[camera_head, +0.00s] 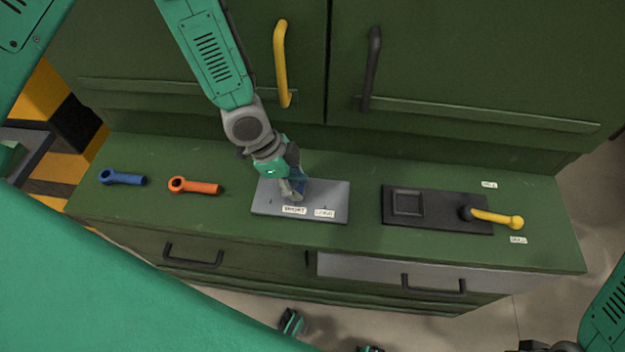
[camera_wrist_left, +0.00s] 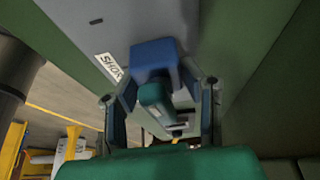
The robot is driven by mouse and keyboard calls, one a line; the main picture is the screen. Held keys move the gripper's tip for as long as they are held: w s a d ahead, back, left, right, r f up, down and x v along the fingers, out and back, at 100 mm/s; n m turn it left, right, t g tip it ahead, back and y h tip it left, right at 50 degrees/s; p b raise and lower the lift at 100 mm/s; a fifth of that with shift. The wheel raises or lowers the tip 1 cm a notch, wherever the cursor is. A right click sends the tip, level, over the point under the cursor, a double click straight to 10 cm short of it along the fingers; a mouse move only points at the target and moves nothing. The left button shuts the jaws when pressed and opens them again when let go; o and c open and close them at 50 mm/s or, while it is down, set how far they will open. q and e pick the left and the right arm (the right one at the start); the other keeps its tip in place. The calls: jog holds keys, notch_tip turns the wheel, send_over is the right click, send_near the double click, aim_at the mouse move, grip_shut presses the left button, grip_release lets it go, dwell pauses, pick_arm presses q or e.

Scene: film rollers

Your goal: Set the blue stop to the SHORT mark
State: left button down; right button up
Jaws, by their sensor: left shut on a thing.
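The blue stop (camera_head: 300,187) is on the grey plate (camera_head: 335,193), mostly hidden behind my left gripper (camera_head: 292,192) in the head view. In the left wrist view the blue stop (camera_wrist_left: 155,55) shows as a block between the two fingers of my left gripper (camera_wrist_left: 160,105), which is shut on it. The SHORT label (camera_head: 293,210) lies at the plate's front edge, just in front of the gripper. The LONG label (camera_head: 325,213) is to its right. In the wrist view the SHORT label (camera_wrist_left: 108,66) is left of the stop.
A blue wrench-like handle (camera_head: 125,179) and an orange one (camera_head: 200,187) lie left of the plate. A black fixture (camera_head: 440,228) with a yellow lever (camera_head: 495,217) stands right. Green cabinet doors with a yellow handle (camera_head: 281,65) and a black handle (camera_head: 372,68) rise behind.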

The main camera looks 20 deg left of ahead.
pick_arm(q)
jog(key=c, duration=1.2)
grip_release()
jog(key=shift+w+d+r, duration=0.1)
jog(key=shift+w+r, duration=0.1)
jog(key=shift+w, duration=0.1)
jog(key=shift+o, duration=0.8)
jog(key=shift+s+f, duration=0.1)
jog(key=v, duration=1.2)
jog(key=shift+o, duration=0.4)
jog(key=shift+f, duration=0.1)
